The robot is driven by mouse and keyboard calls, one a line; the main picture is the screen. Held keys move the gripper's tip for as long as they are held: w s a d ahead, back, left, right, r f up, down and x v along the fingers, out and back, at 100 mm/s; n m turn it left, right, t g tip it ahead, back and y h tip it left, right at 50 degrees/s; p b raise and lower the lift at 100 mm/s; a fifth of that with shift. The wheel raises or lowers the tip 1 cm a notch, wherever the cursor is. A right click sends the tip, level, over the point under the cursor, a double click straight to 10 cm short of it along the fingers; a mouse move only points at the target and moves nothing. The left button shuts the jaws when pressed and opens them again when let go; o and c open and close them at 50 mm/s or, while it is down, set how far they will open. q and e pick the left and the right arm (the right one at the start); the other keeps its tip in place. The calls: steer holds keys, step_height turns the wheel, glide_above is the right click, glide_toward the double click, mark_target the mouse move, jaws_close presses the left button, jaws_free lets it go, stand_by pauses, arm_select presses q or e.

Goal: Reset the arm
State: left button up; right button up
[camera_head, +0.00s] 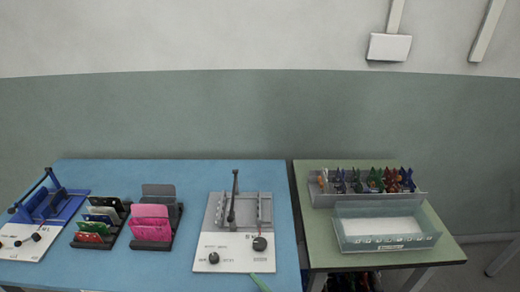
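Neither of my grippers nor either arm shows in the head view, so I cannot see their state. A blue table (180,265) fills the left and middle of the view. A green table (308,228) stands to its right.
On the blue table stand a blue fixture (72,207), a dark rack (116,227) of cards, a rack of pink plates (150,222) and a grey-white fixture (222,255). On the green table are a grey bin (321,199) of small coloured items and a clear tray (420,243).

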arm_select(q)
steer(key=shift+w+r+p, duration=0.3)
steer(key=shift+r, duration=0.1)
arm_select(e)
steer(key=s+d+f+m+g+h, duration=0.2)
steer(key=s+d+f+m+h, duration=0.2)
steer(key=s+d+f, duration=0.3)
steer(key=s+d+f+m+g+h, duration=0.3)
steer(key=s+d+f+m+h, duration=0.2)
steer(key=s+d, duration=0.9)
step_height(320, 180, down, 2)
steer(key=d+h, duration=0.1)
steer(key=d, duration=0.1)
steer(key=shift+d, duration=0.3)
arm_select(q)
steer(key=shift+o, duration=0.3)
